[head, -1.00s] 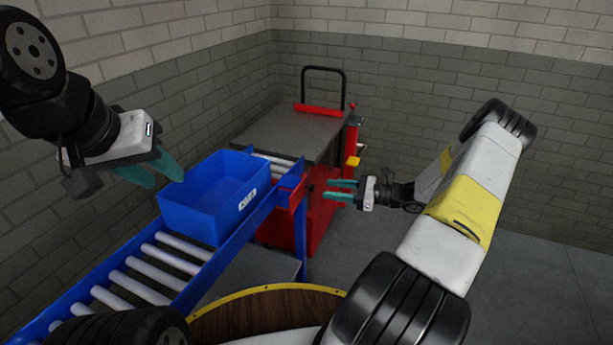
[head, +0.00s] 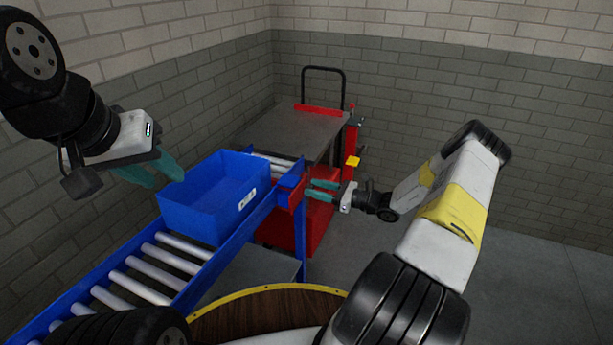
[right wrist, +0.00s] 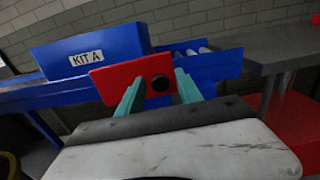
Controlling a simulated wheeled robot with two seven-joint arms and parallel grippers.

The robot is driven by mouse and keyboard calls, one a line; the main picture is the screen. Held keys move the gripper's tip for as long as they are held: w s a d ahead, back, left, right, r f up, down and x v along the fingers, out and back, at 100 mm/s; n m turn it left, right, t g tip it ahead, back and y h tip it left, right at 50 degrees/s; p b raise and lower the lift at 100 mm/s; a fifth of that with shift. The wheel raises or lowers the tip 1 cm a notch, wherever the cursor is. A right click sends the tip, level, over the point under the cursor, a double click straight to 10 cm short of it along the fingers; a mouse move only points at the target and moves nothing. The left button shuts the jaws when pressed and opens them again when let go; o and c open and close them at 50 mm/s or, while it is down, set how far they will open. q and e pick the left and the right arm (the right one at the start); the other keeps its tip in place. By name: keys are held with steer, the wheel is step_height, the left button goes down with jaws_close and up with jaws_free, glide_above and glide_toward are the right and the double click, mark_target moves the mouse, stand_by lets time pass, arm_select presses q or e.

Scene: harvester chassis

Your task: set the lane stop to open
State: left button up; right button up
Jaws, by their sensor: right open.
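The lane stop shows as a red plate (right wrist: 124,77) with a dark round knob (right wrist: 160,82) on the side of the blue roller lane, in the right wrist view. The red plate also shows in the head view (head: 297,194). My right gripper (head: 309,190) is open at the plate, its two teal fingers pointing at it. In the right wrist view the fingers (right wrist: 158,92) stand on either side of the knob; I cannot tell whether they touch it. My left gripper (head: 157,176) hangs left of the blue bin, its teal fingers apart and empty.
A blue bin (head: 176,214) labelled KIT A sits on the roller lane (head: 151,277). Beyond the lane's end stands a red cart with a grey top (head: 290,131) and a yellow block (head: 352,161). The floor at the right is clear.

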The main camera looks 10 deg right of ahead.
jaws_close()
stand_by(1.4)
